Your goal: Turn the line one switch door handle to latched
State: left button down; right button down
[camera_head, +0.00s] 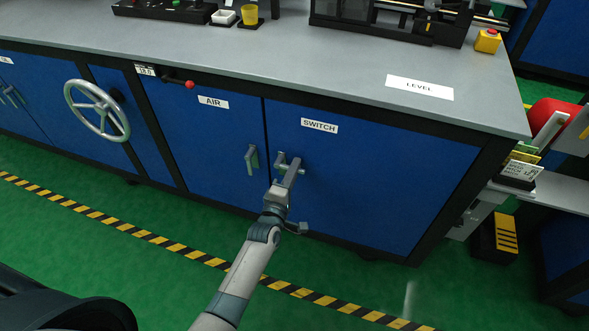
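The blue switch door (385,178) is in the cabinet front, right of centre, under a white SWITCH label (319,125). It looks closed. Its handle is near the door's left edge, largely hidden by my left gripper (288,163), which is right at it. The fingers overlap the handle, but I cannot tell whether they are closed around it, nor which way the handle is turned. My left arm reaches up from the bottom of the view. My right gripper is not in view.
The AIR door (205,140) with its own grey handle (252,159) is just to the left. A handwheel (97,110) and a red-knobbed lever (189,85) stick out further left. The grey worktop (290,60) overhangs above. Green floor (130,260) is clear in front.

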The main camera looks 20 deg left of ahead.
pick_arm(q)
jog(key=shift+f, duration=0.1)
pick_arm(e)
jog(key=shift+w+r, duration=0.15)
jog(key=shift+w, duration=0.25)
pick_arm(q)
jog(key=shift+m, duration=0.3)
jog(key=shift+a+f+m, duration=0.1)
jog(key=shift+f+m, duration=0.5)
jog(key=shift+m, duration=0.6)
jog(key=shift+w+a+f+m+p, duration=0.15)
jog(key=shift+a+f+m, duration=0.65)
jog(key=shift+m, duration=1.7)
jog(key=shift+s+a+f+m+p, duration=0.15)
jog(key=shift+a+f+m, duration=0.6)
jog(key=shift+m, duration=1.75)
jog(key=shift+w+a+f+m+p, duration=0.15)
jog(key=shift+a+f+m, duration=0.65)
jog(key=shift+m, duration=1.7)
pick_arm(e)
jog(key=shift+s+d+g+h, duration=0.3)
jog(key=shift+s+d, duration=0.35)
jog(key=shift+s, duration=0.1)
pick_arm(q)
jog(key=shift+a+r, duration=0.3)
